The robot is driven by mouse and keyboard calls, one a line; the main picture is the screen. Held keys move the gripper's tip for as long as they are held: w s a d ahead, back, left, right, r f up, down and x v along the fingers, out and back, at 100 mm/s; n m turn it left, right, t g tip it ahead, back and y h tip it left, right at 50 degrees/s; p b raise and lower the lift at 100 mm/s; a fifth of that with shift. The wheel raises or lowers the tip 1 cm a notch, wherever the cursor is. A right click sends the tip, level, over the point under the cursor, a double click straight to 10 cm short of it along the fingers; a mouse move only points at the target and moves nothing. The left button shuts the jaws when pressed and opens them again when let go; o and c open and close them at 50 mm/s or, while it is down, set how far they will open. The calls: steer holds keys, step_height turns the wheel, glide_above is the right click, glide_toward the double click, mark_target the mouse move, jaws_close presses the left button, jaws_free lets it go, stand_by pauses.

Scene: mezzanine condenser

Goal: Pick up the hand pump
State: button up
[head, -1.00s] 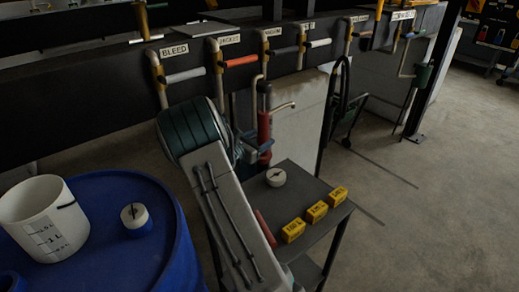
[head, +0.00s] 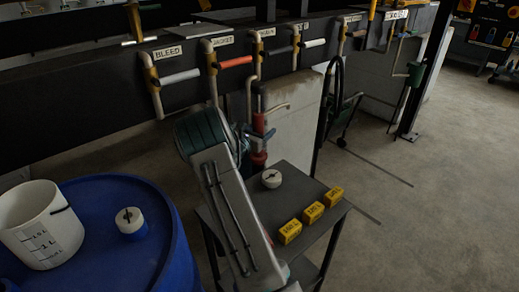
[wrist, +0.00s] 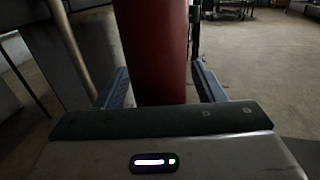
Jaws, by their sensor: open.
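The hand pump is a red upright cylinder (head: 259,124) beyond the small dark table in the head view. It also fills the upper middle of the wrist view (wrist: 152,50), and its top runs out of that picture. My gripper (head: 262,134) is at the pump in the head view, partly hidden behind my arm. In the wrist view my gripper's two blue fingers (wrist: 163,84) are open, one on each side of the red cylinder. A gap shows on the right; I cannot tell whether the left finger touches it.
A dark table (head: 287,197) holds a white round device (head: 271,179) and yellow boxes (head: 312,212). A blue drum (head: 110,200) at left carries a white jug (head: 38,228) and a white-and-blue round item (head: 131,222). Pipes with valve handles line the dark beam behind. Floor at right is mostly clear.

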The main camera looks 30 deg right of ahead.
jaws_close()
steer(key=shift+r, duration=0.15)
step_height(320, 180, up, 28)
steer(key=shift+f+p, duration=0.1)
steer(key=shift+p, duration=1.15)
steer(key=shift+s, duration=0.15)
